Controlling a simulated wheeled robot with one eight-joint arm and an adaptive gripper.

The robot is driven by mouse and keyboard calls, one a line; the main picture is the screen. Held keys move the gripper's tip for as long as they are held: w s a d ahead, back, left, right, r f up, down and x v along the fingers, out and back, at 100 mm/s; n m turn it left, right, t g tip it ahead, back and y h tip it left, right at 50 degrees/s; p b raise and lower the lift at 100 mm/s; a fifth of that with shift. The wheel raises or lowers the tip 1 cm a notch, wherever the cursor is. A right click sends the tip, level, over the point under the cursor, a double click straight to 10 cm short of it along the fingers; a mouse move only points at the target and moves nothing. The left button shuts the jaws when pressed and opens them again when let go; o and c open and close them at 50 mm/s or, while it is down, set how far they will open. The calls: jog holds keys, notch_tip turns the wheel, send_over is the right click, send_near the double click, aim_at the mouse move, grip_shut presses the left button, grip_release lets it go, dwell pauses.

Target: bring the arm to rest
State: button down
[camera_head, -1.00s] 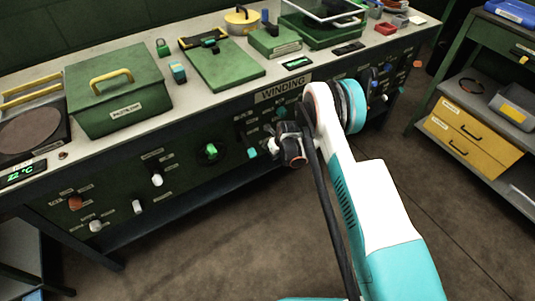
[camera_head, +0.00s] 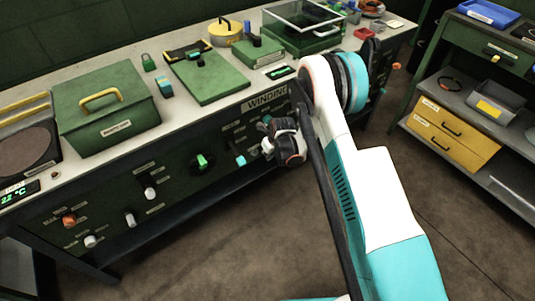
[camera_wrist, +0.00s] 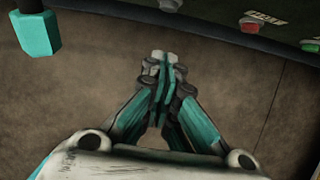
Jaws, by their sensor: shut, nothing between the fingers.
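My gripper (camera_wrist: 162,62) is shut and empty in the wrist view, its two fingers meeting over bare brown floor. In the head view my gripper (camera_head: 266,136) hangs in front of the bench's dark front panel, below the bench top. My white and teal arm reaches up from the lower right and bends at a joint above the gripper. It hides part of the panel and the bench's right side.
The bench top (camera_head: 190,112) carries a green box (camera_head: 105,112) with a yellow handle, a green board (camera_head: 210,78) and a clear-lidded case (camera_head: 302,20). The front panel has several knobs. A shelf unit with yellow drawers (camera_head: 455,132) stands at right. Floor between is clear.

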dwell(0.6)
jog(key=s+d+r+n, duration=0.15)
jog(key=r+n, duration=0.25)
jog(key=r, duration=0.7)
jog(key=w+d+r+n, duration=0.1)
jog(key=d+r+n, duration=0.2)
jog(key=r, duration=0.8)
jog(key=s+d+r+n+t, duration=0.1)
jog(key=s+d+r+n, duration=0.25)
jog(key=r, duration=0.45)
jog(key=s+d+r+n+t, duration=0.1)
jog(key=s+d+r+n, duration=0.15)
jog(key=s+r, duration=0.35)
jog(key=s+d+r+n+h, duration=0.1)
jog(key=s+d+r+n, duration=0.3)
jog(key=s+r+n, duration=0.55)
jog(key=s+d+n, duration=0.1)
jog(key=s+n, duration=0.2)
jog(key=s, duration=0.5)
jog(key=s+d+n+t+h, duration=0.1)
jog(key=s+n, duration=0.3)
jog(key=s, duration=0.5)
jog(key=shift+s+d+r+t, duration=0.15)
jog(key=shift+s+d+t, duration=0.15)
jog(key=shift+d, duration=0.5)
jog(key=c, duration=2.3)
grip_release()
